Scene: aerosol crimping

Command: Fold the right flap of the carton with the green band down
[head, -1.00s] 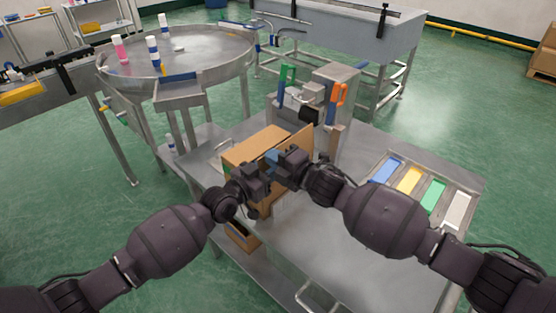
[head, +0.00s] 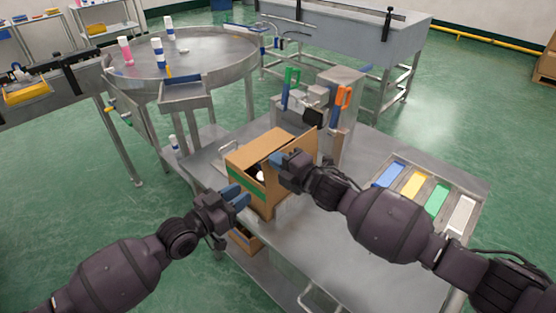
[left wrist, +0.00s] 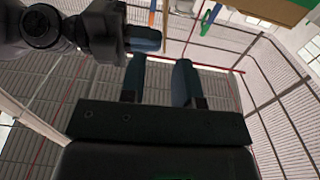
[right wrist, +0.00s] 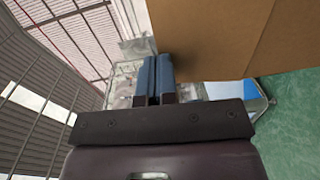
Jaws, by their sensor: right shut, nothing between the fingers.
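The carton (head: 270,202) with the green band (head: 247,184) stands on the steel table. Its right flap (head: 304,147) stands up, and another top panel (head: 262,145) lies across the far left part. Part of the top is open, with something white inside. My right gripper (head: 277,160) is shut and empty, over the opening on the left side of the raised flap. In the right wrist view its fingers (right wrist: 155,75) are together beside plain cardboard (right wrist: 215,35). My left gripper (head: 241,195) is open and empty, in front of the banded side; its fingers (left wrist: 162,80) show apart.
A crimping machine with green (head: 291,80) and orange (head: 343,97) handles stands behind the carton. A tray (head: 405,162) with coloured compartments lies at the right. The table between carton and tray is clear. A round table (head: 205,50) with bottles stands at the back left.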

